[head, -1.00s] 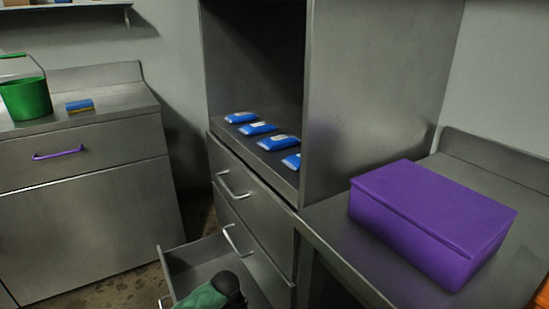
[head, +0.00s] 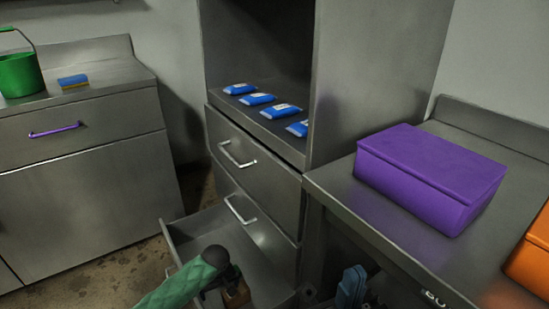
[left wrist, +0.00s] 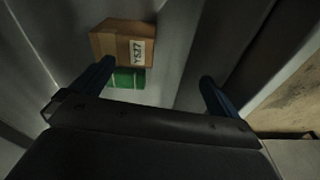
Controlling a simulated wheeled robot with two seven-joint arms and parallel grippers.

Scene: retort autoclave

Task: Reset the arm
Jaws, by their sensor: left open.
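My left arm, in a green sleeve, reaches over the open bottom drawer (head: 190,226) in the head view. Its dark wrist hides most of the hand there. In the left wrist view my left gripper (left wrist: 156,72) is open, with its two blue fingers apart and nothing between them. A brown cardboard box (left wrist: 124,42) labelled Y527 lies below and beyond the left finger, with a green item (left wrist: 128,78) against it. A brown piece of the box shows in the head view (head: 237,295). A blue part that looks like my right gripper (head: 351,287) shows at the bottom edge; its jaws are unclear.
A purple lidded box (head: 430,178) stands on the right counter, with an orange container (head: 530,255) nearer. Several blue packets (head: 272,111) lie on the cabinet shelf above two handled drawers.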

